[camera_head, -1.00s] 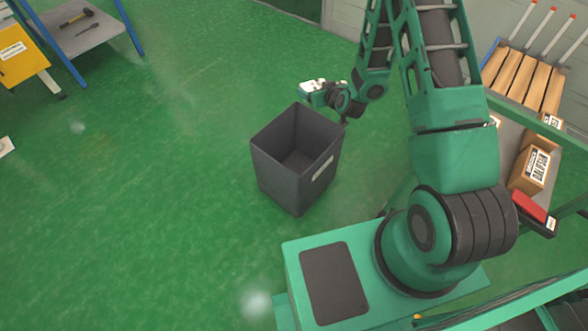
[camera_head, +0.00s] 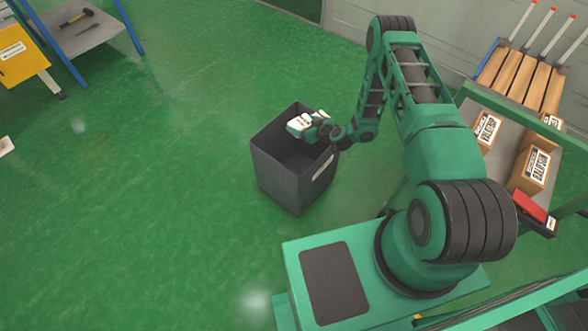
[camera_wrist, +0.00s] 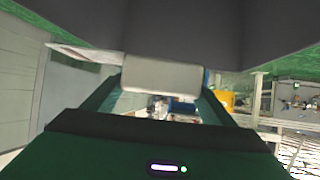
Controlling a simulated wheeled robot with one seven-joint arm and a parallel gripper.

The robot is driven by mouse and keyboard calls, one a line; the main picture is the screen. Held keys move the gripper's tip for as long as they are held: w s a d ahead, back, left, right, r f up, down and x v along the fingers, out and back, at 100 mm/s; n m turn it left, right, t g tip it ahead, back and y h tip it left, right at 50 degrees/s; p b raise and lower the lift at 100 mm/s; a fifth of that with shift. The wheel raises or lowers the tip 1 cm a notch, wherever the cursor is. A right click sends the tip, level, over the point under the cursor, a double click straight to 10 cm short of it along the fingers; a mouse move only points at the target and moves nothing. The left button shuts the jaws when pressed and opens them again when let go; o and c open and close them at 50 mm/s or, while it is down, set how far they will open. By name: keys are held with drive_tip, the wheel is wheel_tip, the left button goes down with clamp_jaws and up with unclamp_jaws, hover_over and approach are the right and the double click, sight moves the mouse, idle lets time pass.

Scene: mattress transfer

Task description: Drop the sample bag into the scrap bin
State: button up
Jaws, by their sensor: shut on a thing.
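The scrap bin (camera_head: 283,178) is a dark grey open box on the green floor, left of my base. Its inside looks empty as far as it shows. My gripper (camera_head: 300,124) is over the bin's opening, near its back right rim. It is shut on a small white sample bag (camera_head: 297,120). In the wrist view the pale bag (camera_wrist: 163,73) sits between the two green fingers. The fingertips are partly hidden in the head view.
A shelf with boxes (camera_head: 536,167) and a red item (camera_head: 530,206) stands at the right.

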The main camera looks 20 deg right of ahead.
drive_tip(key=shift+f, duration=2.35)
drive_tip(key=o, duration=1.2)
drive_tip(key=v, duration=1)
drive_tip(key=shift+s+d, duration=0.2)
drive_tip(key=shift+s, duration=0.1)
drive_tip(key=shift+r, duration=0.15)
